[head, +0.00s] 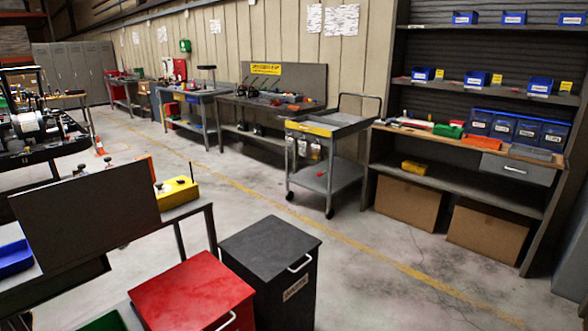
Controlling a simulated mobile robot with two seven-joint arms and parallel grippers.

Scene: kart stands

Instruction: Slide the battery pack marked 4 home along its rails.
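I cannot make out a battery pack marked 4 or its rails in the head view. What looks like part of a kart (38,122) stands at the left edge, with dark and metal parts too small to tell apart. A yellow box-like thing (178,190) with small dark knobs on top sits on a stand at the left; I see no number on it. Neither of my grippers is in view.
A red bin (190,295) and a dark grey bin (270,245) stand close in front. A dark panel (85,215) is at the left. A grey cart (325,180) and a shelved workbench (450,180) stand along the wall. The floor (400,270) at centre right is clear.

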